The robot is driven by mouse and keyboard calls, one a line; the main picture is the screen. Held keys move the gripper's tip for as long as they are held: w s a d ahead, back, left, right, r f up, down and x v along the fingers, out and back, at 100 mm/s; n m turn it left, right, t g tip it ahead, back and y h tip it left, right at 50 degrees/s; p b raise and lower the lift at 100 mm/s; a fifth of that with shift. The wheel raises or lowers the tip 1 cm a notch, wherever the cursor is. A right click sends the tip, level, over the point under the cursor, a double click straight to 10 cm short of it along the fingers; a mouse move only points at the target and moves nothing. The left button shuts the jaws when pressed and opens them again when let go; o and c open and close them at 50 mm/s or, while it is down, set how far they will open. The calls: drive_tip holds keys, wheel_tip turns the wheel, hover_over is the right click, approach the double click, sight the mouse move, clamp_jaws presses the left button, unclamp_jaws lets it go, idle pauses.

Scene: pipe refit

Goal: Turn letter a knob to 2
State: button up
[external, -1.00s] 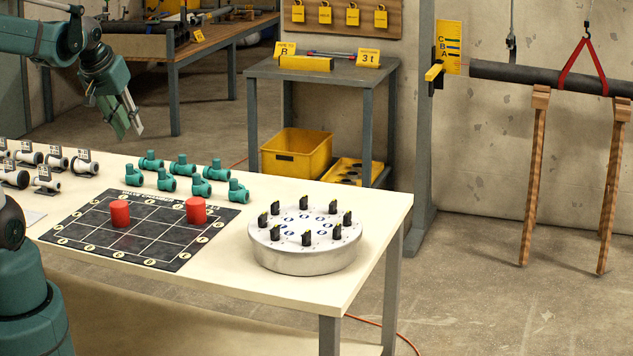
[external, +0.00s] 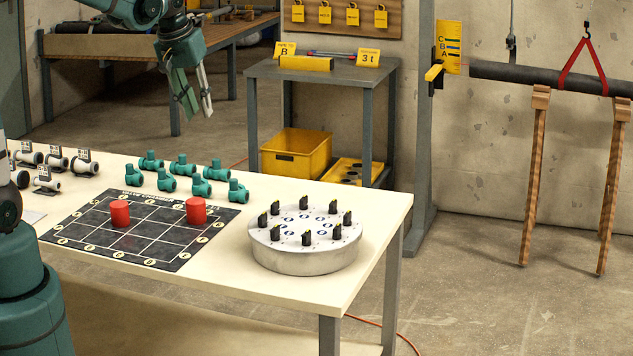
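A round silver base (external: 306,261) stands on the near right part of the white table. Several black knobs with yellow-green marks stand in a ring on its top, one of them a front knob (external: 307,239). Small blue-and-white labels lie inside the ring; their letters and the knob settings are too small to read, so I cannot tell which knob is a. My gripper (external: 196,112) is in the air above the table's far side, up and left of the base, pointing down. Its two fingers are apart, with nothing between them.
A black grid mat (external: 150,255) with two red cylinders (external: 196,210) lies left of the base. Several teal valve fittings (external: 183,166) stand behind the mat. White pipe pieces (external: 45,179) stand at the left. The table's right edge (external: 385,255) is close to the base.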

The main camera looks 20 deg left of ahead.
drive_tip(key=w+d+f+g+p, duration=0.15)
drive_tip(key=w+d, duration=0.25)
drive_tip(key=d, duration=0.4)
drive_tip(key=g+y+p, duration=0.1)
drive_tip(key=g+p, duration=0.1)
drive_tip(key=p, duration=0.4)
hover_over(334, 200)
wheel_tip(334, 200, down, 12)
drive_tip(key=shift+w+f, duration=0.15)
drive_tip(key=shift+f, duration=0.05)
drive_tip(key=shift+f, duration=0.15)
drive_tip(key=shift+f, duration=3.75)
clamp_jaws()
